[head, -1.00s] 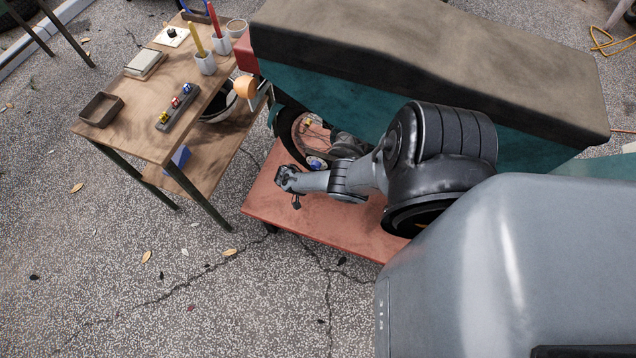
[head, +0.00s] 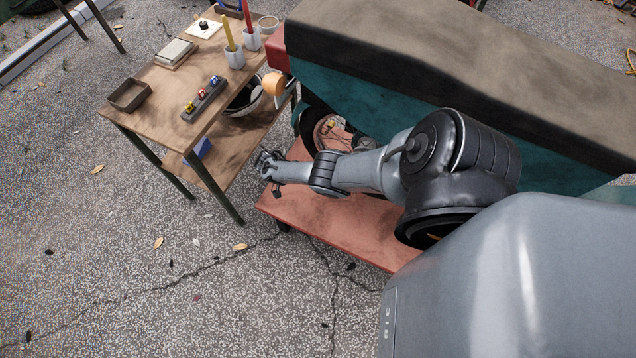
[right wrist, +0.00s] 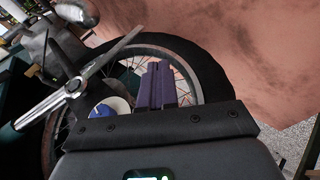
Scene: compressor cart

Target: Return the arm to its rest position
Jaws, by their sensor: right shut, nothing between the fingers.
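My right arm comes in from the right in the head view. Its gripper (head: 266,166) is at the left end of the red cart deck (head: 340,222), by the gap to the wooden table. In the right wrist view the purple fingers (right wrist: 157,84) are together, with nothing between them. Behind them are a spoked wheel (right wrist: 208,75) with a black tire and the red deck (right wrist: 235,35). My left gripper is not in view.
The wooden table (head: 150,88) at upper left holds a brown tray (head: 130,95), a block with colored pieces (head: 204,97) and cups. The teal cart body with a dark cover (head: 430,55) stands behind my arm. A metal bar (right wrist: 75,85) crosses the wheel. Open pavement lies in front.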

